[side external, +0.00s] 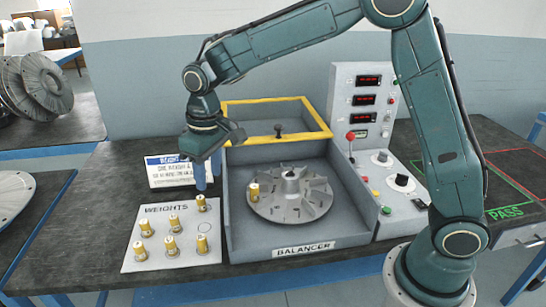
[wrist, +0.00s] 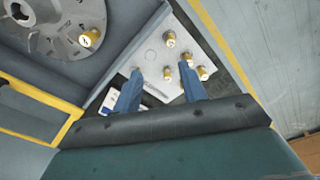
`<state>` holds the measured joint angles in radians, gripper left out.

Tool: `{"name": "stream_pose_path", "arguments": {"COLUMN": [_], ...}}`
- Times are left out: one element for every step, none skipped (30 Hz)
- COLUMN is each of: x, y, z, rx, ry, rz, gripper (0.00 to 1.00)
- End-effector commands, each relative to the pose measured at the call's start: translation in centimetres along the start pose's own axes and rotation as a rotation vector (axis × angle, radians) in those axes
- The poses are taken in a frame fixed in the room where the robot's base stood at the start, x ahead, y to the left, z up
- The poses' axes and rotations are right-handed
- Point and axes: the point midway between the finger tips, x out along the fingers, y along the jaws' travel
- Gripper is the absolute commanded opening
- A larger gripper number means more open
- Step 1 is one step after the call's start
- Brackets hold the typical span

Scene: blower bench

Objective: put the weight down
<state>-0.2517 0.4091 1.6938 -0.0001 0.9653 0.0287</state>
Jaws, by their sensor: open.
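My gripper (side external: 208,181) is open and empty, above the back edge of the white weights board (side external: 140,264). Its two blue fingers also show in the wrist view (wrist: 160,82), with nothing held between them. Several brass weights stand on the board; one weight (side external: 201,203) is close below the fingers in the side view. The board shows in the wrist view (wrist: 148,60) with a few weights (wrist: 170,40) on it. Another brass weight (side external: 254,192) stands on the grey bladed rotor (side external: 290,205) in the balancer; it also shows in the wrist view (wrist: 90,38).
The balancer housing (side external: 345,238) with a yellow-framed guard (side external: 240,139) stands right of the board. A control panel (side external: 345,90) with red displays is beyond it. A green PASS area (side external: 505,213) is at the far right.

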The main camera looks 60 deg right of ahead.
Motion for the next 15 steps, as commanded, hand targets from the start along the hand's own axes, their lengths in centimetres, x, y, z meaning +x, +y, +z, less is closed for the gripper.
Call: {"name": "stream_pose_path", "arguments": {"x": [-1.4,-2.0,-2.9,-3.5,-4.0,-4.8,-5.4,-5.9,-6.6,-7.1,-7.5,-8.1,-8.5,-8.9,-9.4], "y": [0.5,0.8,1.1,1.3,1.6,1.9,2.1,2.3,2.6,2.8,3.0,3.2,3.4,3.5,3.7], "z": [0.8,1.4,2.1,2.6,3.2,3.9,4.5,5.1,5.9,6.5,7.1,7.9,8.6,9.2,10.0], "rx": [0.01,0.014,0.02,0.025,0.03,0.036,0.041,0.045,0.052,0.056,0.062,0.068,0.072,0.077,0.083], "ry": [0.019,0.028,0.039,0.048,0.056,0.068,0.078,0.086,0.099,0.108,0.117,0.129,0.138,0.147,0.159], "rz": [0.0,0.001,0.001,0.001,0.002,0.003,0.003,0.004,0.005,0.006,0.006,0.008,0.008,0.009,0.011], "gripper": [0.42,0.42,0.42,0.42,0.42,0.42,0.42,0.42,0.42,0.42,0.42,0.42,0.42,0.42,0.42]}}
